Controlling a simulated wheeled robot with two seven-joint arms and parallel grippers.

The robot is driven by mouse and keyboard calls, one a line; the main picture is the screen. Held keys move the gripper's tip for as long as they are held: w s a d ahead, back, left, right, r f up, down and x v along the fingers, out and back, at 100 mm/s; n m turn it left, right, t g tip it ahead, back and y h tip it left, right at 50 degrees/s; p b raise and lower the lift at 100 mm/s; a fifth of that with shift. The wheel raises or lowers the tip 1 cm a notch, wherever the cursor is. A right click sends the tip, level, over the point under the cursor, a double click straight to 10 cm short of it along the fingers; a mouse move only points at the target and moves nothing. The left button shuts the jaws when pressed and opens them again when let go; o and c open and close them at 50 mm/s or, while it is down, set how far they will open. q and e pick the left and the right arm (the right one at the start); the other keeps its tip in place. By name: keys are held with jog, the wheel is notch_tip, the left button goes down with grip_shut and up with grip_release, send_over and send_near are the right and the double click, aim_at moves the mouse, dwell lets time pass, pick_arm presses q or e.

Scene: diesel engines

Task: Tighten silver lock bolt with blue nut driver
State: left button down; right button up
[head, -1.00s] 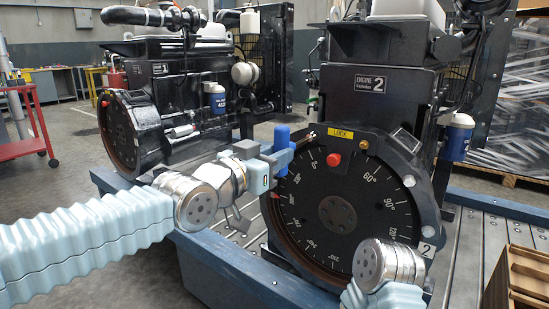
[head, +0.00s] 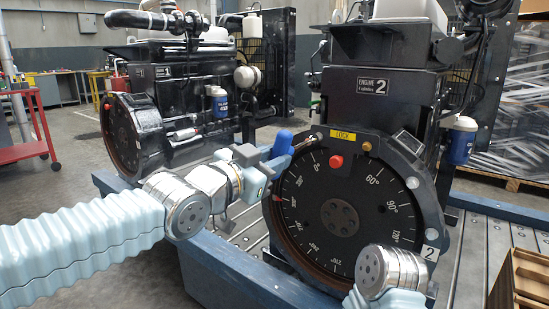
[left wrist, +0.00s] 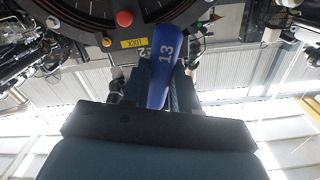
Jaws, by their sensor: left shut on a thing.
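A blue nut driver (head: 283,142) is held in my left gripper (head: 272,162), which is shut on its handle. The handle is tilted, and its thin shaft points right, toward the upper left rim of engine 2's round black dial plate (head: 335,185). In the left wrist view the blue handle (left wrist: 166,65) shows the number 13. The silver lock bolt cannot be made out clearly. The shaft's tip is near the left end of the yellow LOCK label (head: 343,135), and I cannot tell whether it touches a bolt. My right gripper is not in view.
A red button (head: 336,161) and a brass-coloured knob (head: 367,146) sit beside the label. A second engine (head: 180,90) stands behind at left. A blue frame beam (head: 235,265) runs below. A wooden crate (head: 525,280) is at lower right.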

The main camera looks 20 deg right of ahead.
pick_arm(q)
jog(key=shift+s+a+r, duration=0.15)
jog(key=shift+a, duration=0.15)
jog(key=p+v, duration=0.5)
jog(key=v, duration=0.1)
jog(key=shift+s+p, duration=0.2)
jog(key=shift+p, duration=0.1)
jog(key=shift+a, duration=0.15)
